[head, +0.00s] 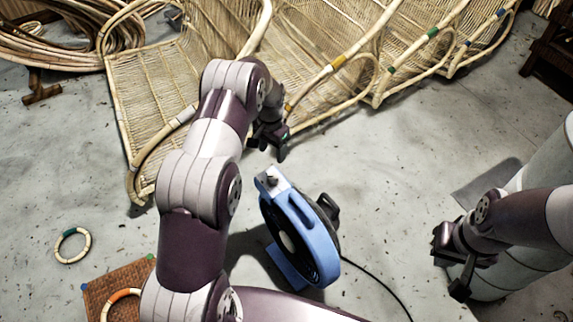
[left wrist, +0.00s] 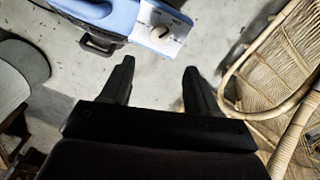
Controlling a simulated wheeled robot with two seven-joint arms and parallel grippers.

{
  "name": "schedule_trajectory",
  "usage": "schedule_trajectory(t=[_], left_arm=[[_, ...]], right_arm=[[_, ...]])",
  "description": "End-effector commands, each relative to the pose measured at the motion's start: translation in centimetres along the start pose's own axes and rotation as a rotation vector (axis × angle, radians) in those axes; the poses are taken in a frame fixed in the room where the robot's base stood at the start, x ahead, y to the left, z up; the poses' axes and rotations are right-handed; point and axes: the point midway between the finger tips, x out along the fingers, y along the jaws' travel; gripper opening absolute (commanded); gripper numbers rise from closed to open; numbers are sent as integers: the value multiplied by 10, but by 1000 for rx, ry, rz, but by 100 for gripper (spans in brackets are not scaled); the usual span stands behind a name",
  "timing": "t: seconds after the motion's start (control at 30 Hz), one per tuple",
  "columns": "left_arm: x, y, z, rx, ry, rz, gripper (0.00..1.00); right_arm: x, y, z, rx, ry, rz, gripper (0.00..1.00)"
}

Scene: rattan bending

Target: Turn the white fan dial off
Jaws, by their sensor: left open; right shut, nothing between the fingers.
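A blue fan (head: 312,240) stands on the floor, with a white panel on its top corner. The dial (head: 271,182) sits on that panel. In the left wrist view the dial (left wrist: 159,36) is a pale round knob on the white panel, with small marks too fine to read. My left gripper (head: 269,146) is just beyond the panel in the head view, apart from the dial. Its open, empty fingers (left wrist: 158,68) point toward the dial in the left wrist view. My right gripper (head: 459,288) is shut and empty, off to the fan's right.
Woven rattan panels (head: 335,50) stretch across the back behind my left gripper. A rattan coil (head: 70,35) lies at the back left. A small ring (head: 72,245) and a brown mat (head: 122,286) lie at the lower left. A black cable (head: 385,282) trails right from the fan.

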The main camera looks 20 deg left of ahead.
Motion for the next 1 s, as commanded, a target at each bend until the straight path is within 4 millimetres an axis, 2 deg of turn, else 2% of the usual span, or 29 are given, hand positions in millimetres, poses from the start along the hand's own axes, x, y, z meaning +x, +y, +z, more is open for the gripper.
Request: schedule_trajectory(t=[0.3, 0.5, 0.63, 0.9, 0.97, 1.0], left_arm=[[77, 1, 0, 5, -1, 1, 60], [114, 0, 0, 4, 1, 0, 60], [123, 0, 0, 4, 2, -1, 60], [124, 0, 0, 4, 2, -1, 60], [124, 0, 0, 4, 2, -1, 41], [124, 0, 0, 4, 2, -1, 28]], right_arm=[[24, 0, 3, 0, -1, 0, 0], [33, 0, 4, 0, -1, 0, 0], [35, 0, 4, 0, -1, 0, 0], [34, 0, 4, 0, -1, 0, 0], [34, 0, 4, 0, -1, 0, 0], [34, 0, 4, 0, -1, 0, 0]])
